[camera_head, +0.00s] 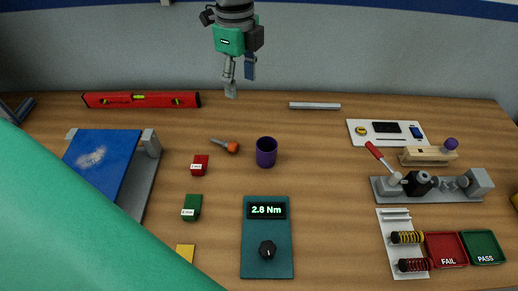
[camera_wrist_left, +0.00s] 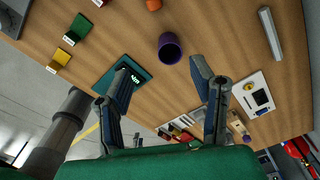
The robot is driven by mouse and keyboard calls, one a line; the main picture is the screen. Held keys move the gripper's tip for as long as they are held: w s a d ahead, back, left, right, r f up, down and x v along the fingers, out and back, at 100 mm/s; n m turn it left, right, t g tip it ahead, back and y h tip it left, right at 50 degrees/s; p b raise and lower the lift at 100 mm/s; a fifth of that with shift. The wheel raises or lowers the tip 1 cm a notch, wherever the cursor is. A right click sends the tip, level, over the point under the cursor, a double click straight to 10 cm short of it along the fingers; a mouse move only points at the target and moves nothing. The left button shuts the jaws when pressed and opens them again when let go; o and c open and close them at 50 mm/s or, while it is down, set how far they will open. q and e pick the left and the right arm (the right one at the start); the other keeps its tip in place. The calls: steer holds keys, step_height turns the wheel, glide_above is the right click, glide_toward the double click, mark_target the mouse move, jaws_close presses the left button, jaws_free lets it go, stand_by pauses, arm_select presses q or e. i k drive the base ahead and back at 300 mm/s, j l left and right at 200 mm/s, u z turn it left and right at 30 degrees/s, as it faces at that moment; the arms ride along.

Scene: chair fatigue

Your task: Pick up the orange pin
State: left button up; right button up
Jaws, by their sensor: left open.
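The orange pin (camera_head: 232,147) lies on the wooden bench left of the purple cup, its orange head to the right and its grey shank to the left. In the left wrist view only part of its orange head (camera_wrist_left: 154,4) shows at the top edge. My left gripper (camera_head: 240,83) hangs at the top of the head view, pointing down, above and apart from the pin. Its two fingers (camera_wrist_left: 165,80) are spread with nothing between them in the left wrist view. My right gripper is not seen.
The purple cup (camera_head: 266,152) stands close right of the pin. A red block (camera_head: 200,165) and a green block (camera_head: 192,208) lie to its left and front. A torque display (camera_head: 267,237) is in front. A red level (camera_head: 141,99) lies behind. My green arm covers the lower left.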

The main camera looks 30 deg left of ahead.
mark_target(232, 147)
steer(key=k, duration=1)
